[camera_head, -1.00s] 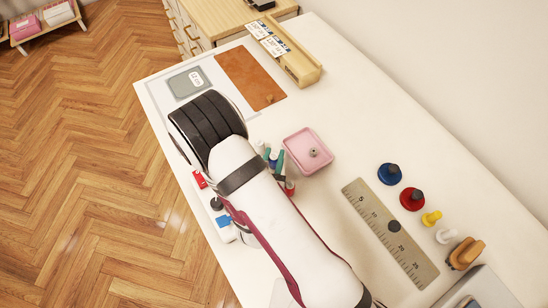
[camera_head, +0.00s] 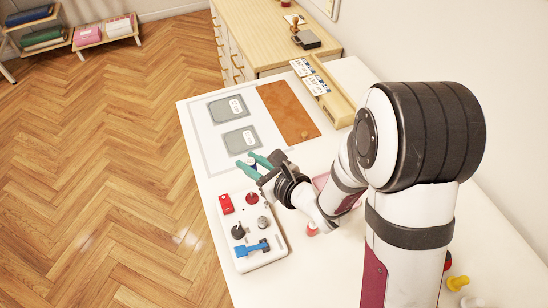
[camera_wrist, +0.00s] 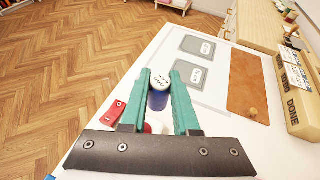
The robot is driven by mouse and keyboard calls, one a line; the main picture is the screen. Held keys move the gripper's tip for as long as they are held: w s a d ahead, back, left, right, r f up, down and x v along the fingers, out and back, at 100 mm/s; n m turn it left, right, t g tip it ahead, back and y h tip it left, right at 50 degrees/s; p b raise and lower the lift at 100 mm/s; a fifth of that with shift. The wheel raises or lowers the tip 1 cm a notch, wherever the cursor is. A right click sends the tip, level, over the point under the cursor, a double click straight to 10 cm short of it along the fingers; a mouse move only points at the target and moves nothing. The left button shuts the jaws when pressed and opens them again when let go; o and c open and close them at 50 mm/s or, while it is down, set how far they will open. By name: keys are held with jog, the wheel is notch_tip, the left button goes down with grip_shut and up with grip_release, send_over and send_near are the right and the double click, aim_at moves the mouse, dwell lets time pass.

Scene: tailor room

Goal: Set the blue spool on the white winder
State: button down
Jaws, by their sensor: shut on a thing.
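My gripper (camera_head: 256,163) has teal fingers and is shut on the blue spool (camera_wrist: 158,98). The spool stands between the fingertips in the wrist view, its pale round top marked with figures. In the head view the spool is mostly hidden by the fingers. The white winder (camera_head: 262,259) lies on the table just in front of the gripper in the head view.
Two grey labelled pads (camera_head: 228,109) lie on a pale mat beyond the gripper, beside a brown leather sheet (camera_head: 289,112). A wooden block (camera_head: 328,96) stands at the right. The table's left edge is close to the winder.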

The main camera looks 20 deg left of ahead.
jog(key=g, duration=0.1)
jog(key=s+n+g, duration=0.1)
jog(key=s+n, duration=0.1)
jog(key=shift+s+d+f+g+y, duration=0.2)
jog(key=shift+d+f+g+y, duration=0.1)
jog(key=shift+d+f+g, duration=0.1)
jog(key=shift+a+f, duration=0.1)
jog(key=shift+f, duration=2.55)
jog(key=shift+s+f, duration=0.1)
jog(key=shift+f, duration=0.5)
jog(key=c, duration=0.9)
grip_release()
jog(key=shift+c, duration=0.2)
jog(key=v, duration=1.1)
